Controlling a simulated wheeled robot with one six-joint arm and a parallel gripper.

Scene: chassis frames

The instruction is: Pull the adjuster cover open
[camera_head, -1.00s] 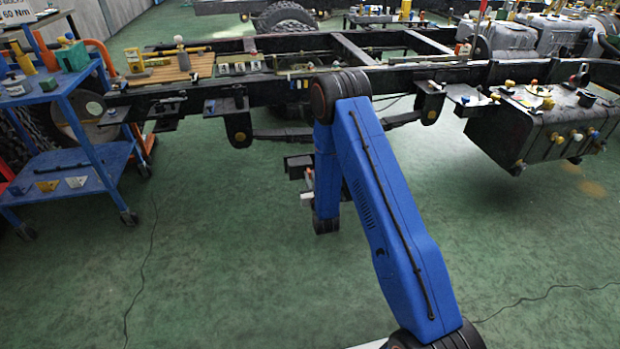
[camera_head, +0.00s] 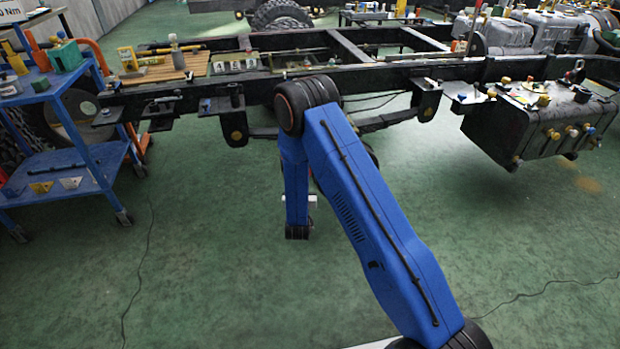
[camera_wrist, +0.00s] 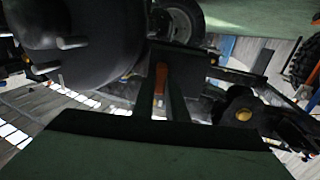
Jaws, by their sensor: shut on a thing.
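In the wrist view a small orange piece (camera_wrist: 160,78), which looks like the adjuster cover, sits between the dark fingers of my gripper (camera_wrist: 166,76). The gripper is shut on it. The fingers reach up from a dark green block with a black edge at the bottom of the view. A large dark drum (camera_wrist: 85,45) with light studs stands just left of the fingers. In the head view my blue arm hides the gripper and the piece; only small red and white bits show beside the forearm. How far the cover is open cannot be told.
The black chassis frame (camera_head: 395,75) crosses behind my arm, with a dark tank (camera_head: 540,125) at right. A blue trolley (camera_head: 85,150) with tools stands at left.

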